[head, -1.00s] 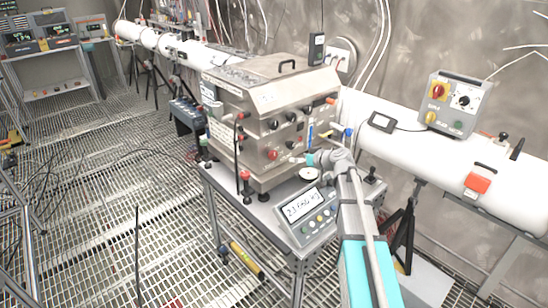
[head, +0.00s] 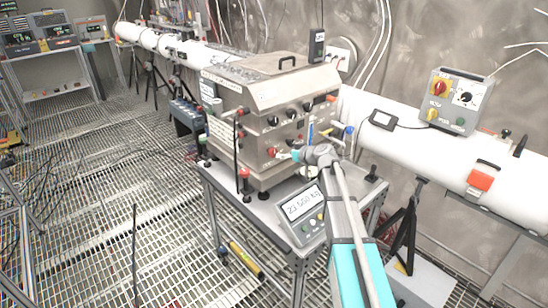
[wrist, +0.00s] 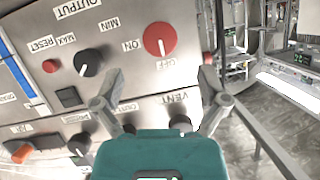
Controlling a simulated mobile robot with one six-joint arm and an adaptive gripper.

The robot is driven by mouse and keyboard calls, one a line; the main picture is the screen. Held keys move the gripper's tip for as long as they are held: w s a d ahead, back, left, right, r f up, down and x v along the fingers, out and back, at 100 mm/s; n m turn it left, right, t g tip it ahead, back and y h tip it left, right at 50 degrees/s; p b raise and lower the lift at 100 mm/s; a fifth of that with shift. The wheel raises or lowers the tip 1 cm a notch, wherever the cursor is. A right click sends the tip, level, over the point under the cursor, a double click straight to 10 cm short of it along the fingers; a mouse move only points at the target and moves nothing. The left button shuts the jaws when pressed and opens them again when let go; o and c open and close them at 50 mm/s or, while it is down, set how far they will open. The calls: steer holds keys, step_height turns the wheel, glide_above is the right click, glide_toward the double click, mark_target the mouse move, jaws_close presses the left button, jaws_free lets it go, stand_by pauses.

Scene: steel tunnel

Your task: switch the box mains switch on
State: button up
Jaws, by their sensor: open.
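The steel box (head: 262,95) stands on a metal table, its front panel full of knobs. Its red round switch (wrist: 160,40), labelled ON and OFF, fills the upper middle of the wrist view. The switch's white pointer line is turned toward the OFF label. In the head view the red switch (head: 271,152) is low on the front panel. My gripper (wrist: 160,82) is open and empty, facing the panel, with the red switch ahead between its two fingers. In the head view my gripper (head: 287,155) is just right of the switch; I cannot tell if it touches.
A black OUTPUT knob (wrist: 88,62) sits beside the red switch, and a VENT knob (wrist: 180,123) is near the right finger. A grey control box (head: 455,103) with a red-yellow switch sits on the white pipe (head: 400,135).

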mark_target(275, 153)
steer(key=shift+b+x, duration=1.1)
steer(key=shift+x, duration=2.4)
steer(key=c, duration=1.1)
steer(key=shift+c, duration=0.2)
